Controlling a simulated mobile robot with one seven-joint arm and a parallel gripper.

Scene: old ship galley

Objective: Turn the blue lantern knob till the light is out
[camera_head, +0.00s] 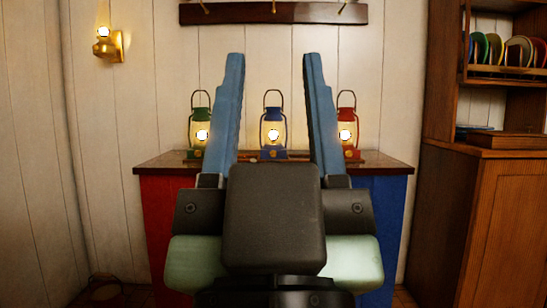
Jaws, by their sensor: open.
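The blue lantern (273,135) stands upright on the counter (169,161), in the middle of a row of three, and its light is lit. The blue lantern shows in the gap between the fingers. The gripper appears nearer to the camera than the lantern and apart from it.
A lit green lantern (198,131) and a lit red lantern (347,131) stand left and right of the blue one, partly near my fingers in the picture. A hook rail (240,13) hangs above. A wooden cabinet (490,220) stands at the right. A wall lamp (108,46) glows at left.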

